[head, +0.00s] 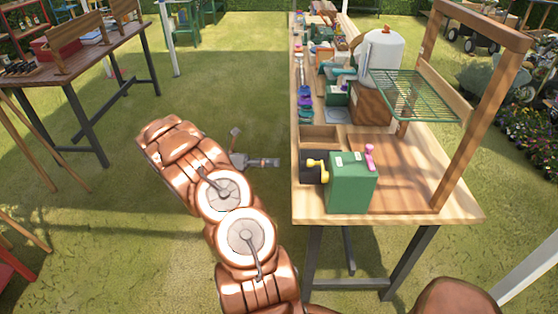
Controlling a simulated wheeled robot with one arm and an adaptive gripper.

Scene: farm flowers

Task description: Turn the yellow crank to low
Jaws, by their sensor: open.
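The yellow crank (316,163) sticks out from the left side of a green box (350,190) at the near left corner of the wooden table. A pink handle (369,157) is on the box's upper right. My gripper (258,152) is open and empty, left of the table edge and apart from the crank, over the grass. No low marking is readable from here.
The wooden table (455,212) has a wooden tray (319,139) with a dark part behind the crank. A green wire shelf (420,97) and wooden frame stand at its right. Many small items crowd its far end.

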